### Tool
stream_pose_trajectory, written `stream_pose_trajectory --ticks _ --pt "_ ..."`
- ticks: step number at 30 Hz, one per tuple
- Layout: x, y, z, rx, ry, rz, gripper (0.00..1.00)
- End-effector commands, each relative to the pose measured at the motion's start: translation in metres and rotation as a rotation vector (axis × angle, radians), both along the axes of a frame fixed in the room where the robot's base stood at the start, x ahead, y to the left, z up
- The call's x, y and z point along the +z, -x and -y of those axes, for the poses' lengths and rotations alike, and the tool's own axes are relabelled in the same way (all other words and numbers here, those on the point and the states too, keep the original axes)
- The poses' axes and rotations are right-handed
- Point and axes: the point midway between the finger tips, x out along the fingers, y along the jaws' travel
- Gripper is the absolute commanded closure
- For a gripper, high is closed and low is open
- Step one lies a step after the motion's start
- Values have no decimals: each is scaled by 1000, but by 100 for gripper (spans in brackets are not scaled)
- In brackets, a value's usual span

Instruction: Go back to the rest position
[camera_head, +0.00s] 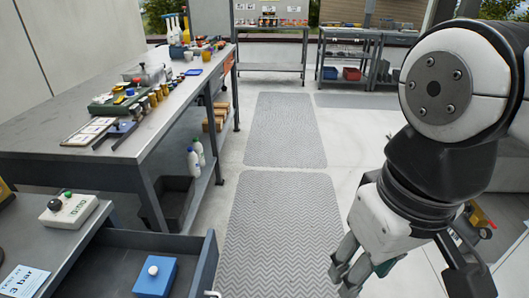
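My arm fills the right side of the head view. My gripper (343,277) hangs at its lower end, above the floor right of the patterned mats. Its grey fingers point down and left, and they are partly cut off or hidden by the wrist. I cannot see clearly whether they are apart or closed. A dark green patch shows beside the fingers, and I cannot tell what it is. No task object is seen in the fingers.
An open drawer (206,262) at lower left holds a blue block (155,277) with a white knob. A control box (68,211) sits above. A long workbench (45,135) with tools stands left. Grey mats (280,235) cover the clear aisle. Shelved tables (270,67) stand behind.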

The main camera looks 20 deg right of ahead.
Motion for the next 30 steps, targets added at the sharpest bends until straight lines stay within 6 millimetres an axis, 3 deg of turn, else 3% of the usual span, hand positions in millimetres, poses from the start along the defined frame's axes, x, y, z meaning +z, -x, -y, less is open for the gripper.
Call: stream_pose_trajectory --ticks 14,23,30 --pt "0 -1 0 2 1 1 60" --pt "50 -4 0 7 1 66 60" --pt "106 -5 -1 12 2 148 60"
